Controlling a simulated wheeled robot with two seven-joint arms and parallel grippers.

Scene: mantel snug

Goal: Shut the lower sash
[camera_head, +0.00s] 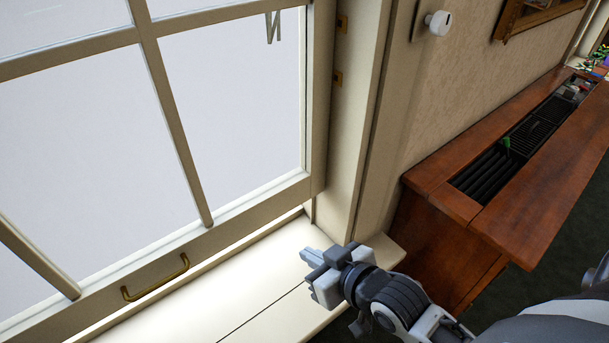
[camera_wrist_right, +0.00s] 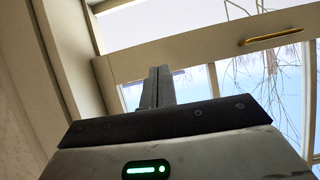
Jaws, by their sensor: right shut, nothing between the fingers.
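The lower sash (camera_head: 200,242) is a cream window frame with glazing bars, and a brass pull handle (camera_head: 155,279) sits on its bottom rail. A bright strip of light shows along the underside of this rail, so the sash stands raised above the cream sill (camera_head: 262,275). My right gripper (camera_head: 309,256) is shut and empty over the right end of the sill, apart from the handle and to its right. In the right wrist view my shut fingers (camera_wrist_right: 158,87) point up toward the sash rail (camera_wrist_right: 190,55), with the brass handle (camera_wrist_right: 272,37) beyond on the right. My left gripper is out of view.
The window jamb (camera_head: 345,130) with small brass fittings rises right of the sash. A wooden cabinet (camera_head: 535,215) with a dark slatted grille top stands at the right. A white wall knob (camera_head: 438,23) is above. The sill left of my gripper is clear.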

